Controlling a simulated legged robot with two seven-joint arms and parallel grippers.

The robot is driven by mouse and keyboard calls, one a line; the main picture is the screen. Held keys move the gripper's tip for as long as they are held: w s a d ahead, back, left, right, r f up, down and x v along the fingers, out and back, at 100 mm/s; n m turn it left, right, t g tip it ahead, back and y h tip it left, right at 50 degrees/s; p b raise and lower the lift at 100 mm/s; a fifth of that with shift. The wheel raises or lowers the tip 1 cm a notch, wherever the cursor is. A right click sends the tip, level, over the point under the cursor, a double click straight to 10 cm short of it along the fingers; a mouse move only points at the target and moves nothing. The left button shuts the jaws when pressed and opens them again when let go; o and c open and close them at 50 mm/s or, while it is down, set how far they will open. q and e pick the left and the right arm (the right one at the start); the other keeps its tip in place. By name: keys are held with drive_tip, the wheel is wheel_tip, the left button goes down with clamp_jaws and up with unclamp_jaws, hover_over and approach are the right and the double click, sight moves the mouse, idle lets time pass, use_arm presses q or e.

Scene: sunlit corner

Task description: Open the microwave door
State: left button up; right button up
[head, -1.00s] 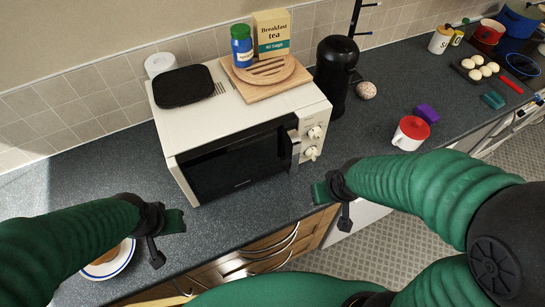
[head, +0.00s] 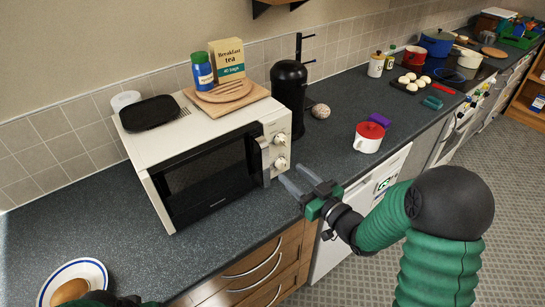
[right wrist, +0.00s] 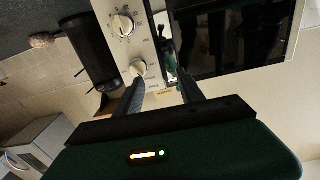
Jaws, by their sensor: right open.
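The white microwave (head: 145,160) stands on the counter with its dark door (head: 208,183) shut. Its upright handle (head: 263,162) is at the door's right edge, beside the knob panel (head: 277,147). My right gripper (head: 289,173) is open and empty, just in front of and to the right of the handle. In the right wrist view its fingers (right wrist: 160,79) point at the microwave front, with the handle (right wrist: 163,40) beyond and between the fingertips; I see no contact. My left gripper (head: 110,298) shows only in part at the bottom left edge, so its jaws are hidden.
A breakfast tea box (head: 229,62), blue jar (head: 202,72), round board (head: 224,90) and black plate (head: 150,113) sit on the microwave. A black cylinder (head: 289,95) stands to its right. A plate with bread (head: 92,268) lies front left. Counter before the door is clear.

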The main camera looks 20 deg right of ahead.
sight(266, 157)
drive_tip(key=w+a, duration=0.2)
drive_tip(key=w, duration=0.1)
drive_tip(key=w+a, duration=0.2)
drive_tip(key=w+a+r+p, duration=0.1)
drive_tip(key=w+a, duration=0.2)
drive_tip(key=shift+w, duration=0.35)
drive_tip(key=shift+w+d+f, duration=0.15)
drive_tip(key=shift+w+d, duration=0.1)
drive_tip(key=shift+d, duration=0.25)
drive_tip(key=shift+w+d+f, duration=0.1)
drive_tip(key=shift+w+d, duration=0.1)
drive_tip(key=shift+d, duration=0.45)
drive_tip(key=shift+c, duration=0.8)
drive_tip(key=shift+a+r, duration=0.15)
drive_tip(key=shift+a, duration=0.7)
drive_tip(key=c, duration=0.7)
clamp_jaws()
drive_tip(key=shift+d, duration=0.35)
use_arm(q)
drive_tip(key=shift+s+a+r, duration=0.15)
drive_tip(key=shift+a+r, duration=0.45)
drive_tip(key=shift+a, duration=0.35)
drive_tip(key=shift+a, duration=0.1)
